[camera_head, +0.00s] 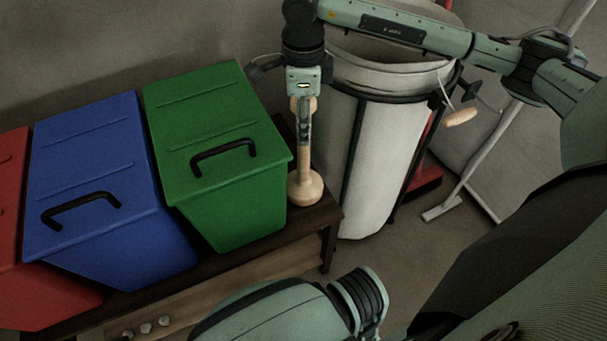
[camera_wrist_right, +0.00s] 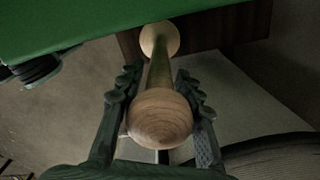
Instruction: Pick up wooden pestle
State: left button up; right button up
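The wooden pestle (camera_head: 305,188) stands upright at the right end of the dark wooden bench, with its wide foot down and its shaft rising into my right gripper (camera_head: 303,140). In the right wrist view the pestle's rounded top (camera_wrist_right: 160,118) is close to the camera, and its foot is farther away beside the green bin. The fingers of my right gripper (camera_wrist_right: 158,80) lie on both sides of the shaft, with small gaps showing between the tips and the wood. The gripper is open around the pestle. My left gripper is not in view.
A green bin (camera_head: 215,135) stands close to the left of the pestle, with a blue bin (camera_head: 95,180) and a red bin (camera_head: 12,200) beyond. The bench (camera_head: 322,222) ends just right of the pestle. A tall white hamper (camera_head: 375,165) stands behind right.

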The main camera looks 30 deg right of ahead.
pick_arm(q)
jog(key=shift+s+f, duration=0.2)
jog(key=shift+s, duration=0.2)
pick_arm(e)
jog(key=shift+r, duration=0.1)
jog(key=c, duration=0.6)
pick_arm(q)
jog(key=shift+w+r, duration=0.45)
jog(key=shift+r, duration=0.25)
pick_arm(e)
notch_tip(320, 180, up, 9)
jog(key=shift+f, duration=0.15)
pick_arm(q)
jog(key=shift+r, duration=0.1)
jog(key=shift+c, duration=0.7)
pick_arm(e)
jog(key=shift+r, duration=0.65)
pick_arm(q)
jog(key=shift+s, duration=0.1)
